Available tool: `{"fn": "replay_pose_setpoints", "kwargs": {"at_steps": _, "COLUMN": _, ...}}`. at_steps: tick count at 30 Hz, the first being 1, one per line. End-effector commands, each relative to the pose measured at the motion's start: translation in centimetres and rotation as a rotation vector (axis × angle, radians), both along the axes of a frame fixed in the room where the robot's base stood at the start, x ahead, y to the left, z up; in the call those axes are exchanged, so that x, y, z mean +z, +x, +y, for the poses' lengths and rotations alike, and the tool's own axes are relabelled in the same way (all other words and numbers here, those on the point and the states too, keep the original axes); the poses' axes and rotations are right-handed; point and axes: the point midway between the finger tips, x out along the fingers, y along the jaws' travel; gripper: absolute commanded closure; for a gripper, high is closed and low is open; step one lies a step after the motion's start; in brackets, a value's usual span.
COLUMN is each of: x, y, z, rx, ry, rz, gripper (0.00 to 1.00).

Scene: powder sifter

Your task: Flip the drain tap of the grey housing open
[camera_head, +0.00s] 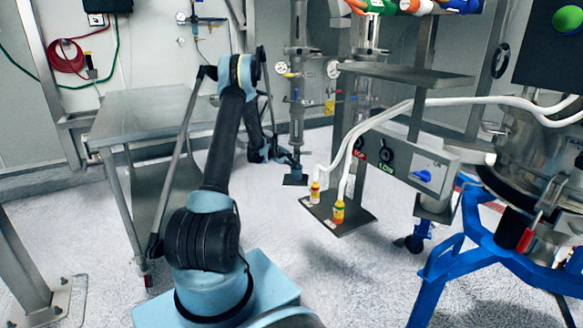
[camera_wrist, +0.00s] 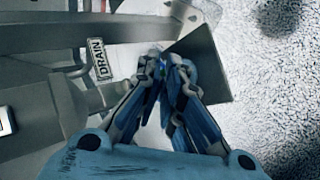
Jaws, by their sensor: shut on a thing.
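The grey housing (camera_head: 296,115) stands upright behind my arm in the head view. Grey metal parts (camera_wrist: 60,105) and a label reading DRAIN (camera_wrist: 97,58) show in the wrist view. My gripper (camera_wrist: 165,62) has its fingertips close together just right of that label; in the head view it is low beside the housing's foot (camera_head: 284,158). It is shut on a small blue piece (camera_wrist: 163,69), which appears to be the drain tap. The fingers hide most of the tap, so its angle cannot be told.
A dark grey plate (camera_wrist: 204,62) lies close to the right of the fingertips. A steel table (camera_head: 150,110) stands left of my arm. White hoses (camera_head: 365,130) run to a dark plate on the right. A blue-legged stand (camera_head: 440,285) is at far right. Open floor lies between.

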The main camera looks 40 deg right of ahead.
Motion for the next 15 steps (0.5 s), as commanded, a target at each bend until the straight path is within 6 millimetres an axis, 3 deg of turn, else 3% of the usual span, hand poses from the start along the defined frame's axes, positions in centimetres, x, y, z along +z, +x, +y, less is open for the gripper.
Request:
{"fn": "replay_pose_setpoints", "kwargs": {"at_steps": 5, "x": 0.0, "y": -0.2, "z": 0.8, "rx": 0.000, "ry": -0.002, "rz": 0.000, "gripper": 1.00}}
{"fn": "replay_pose_setpoints", "kwargs": {"at_steps": 11, "x": -0.2, "y": -0.7, "z": 4.1, "rx": 0.000, "ry": -0.001, "rz": 0.002, "gripper": 1.00}}
{"fn": "replay_pose_setpoints", "kwargs": {"at_steps": 15, "x": 1.5, "y": -0.6, "z": 6.3, "rx": 0.001, "ry": 0.000, "rz": 0.002, "gripper": 1.00}}
